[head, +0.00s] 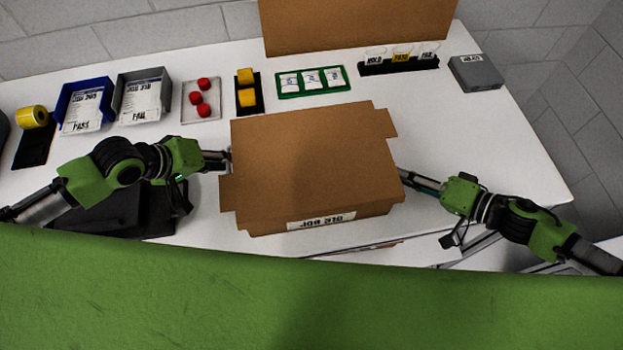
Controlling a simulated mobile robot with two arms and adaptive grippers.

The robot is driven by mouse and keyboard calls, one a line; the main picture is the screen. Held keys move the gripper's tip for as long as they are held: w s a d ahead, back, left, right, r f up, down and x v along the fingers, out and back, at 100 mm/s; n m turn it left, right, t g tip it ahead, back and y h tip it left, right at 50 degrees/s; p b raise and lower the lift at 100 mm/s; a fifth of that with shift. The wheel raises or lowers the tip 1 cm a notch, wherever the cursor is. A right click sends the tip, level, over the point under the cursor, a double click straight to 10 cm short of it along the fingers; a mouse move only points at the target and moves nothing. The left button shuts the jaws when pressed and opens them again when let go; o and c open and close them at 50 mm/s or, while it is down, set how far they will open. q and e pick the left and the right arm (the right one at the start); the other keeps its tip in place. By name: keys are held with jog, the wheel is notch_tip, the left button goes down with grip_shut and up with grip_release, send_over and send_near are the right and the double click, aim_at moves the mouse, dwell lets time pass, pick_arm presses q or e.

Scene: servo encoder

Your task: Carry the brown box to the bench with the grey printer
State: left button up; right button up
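The brown box (312,165) is a cardboard box with a white label on its near side, over the front part of the white bench (480,130). My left gripper (226,160) is at the box's left side and my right gripper (402,180) is at its right side. The fingertips of both are partly hidden by the box, so I cannot tell whether they grip it. I cannot tell whether the box rests on the bench or is held just above it. I cannot make out a grey printer for certain; a small grey labelled box (476,73) lies at the back right.
Along the back stand a yellow tape roll (33,117), a blue tray (86,106), a grey tray (143,97), red buttons (201,98), yellow blocks (247,88), a green-framed tray (312,81) and a black rack (399,66). A brown board (355,22) rises behind. The bench's right is clear.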

pick_arm(q)
jog(key=shift+s+r, duration=0.1)
pick_arm(e)
jog(key=shift+a, duration=0.1)
pick_arm(q)
jog(key=v, duration=0.7)
jog(key=shift+s+a+r, duration=0.15)
jog(key=shift+a+r, duration=0.05)
jog(key=shift+r, duration=0.1)
pick_arm(e)
jog(key=v, duration=1.2)
jog(key=shift+f, duration=0.1)
dwell(0.5)
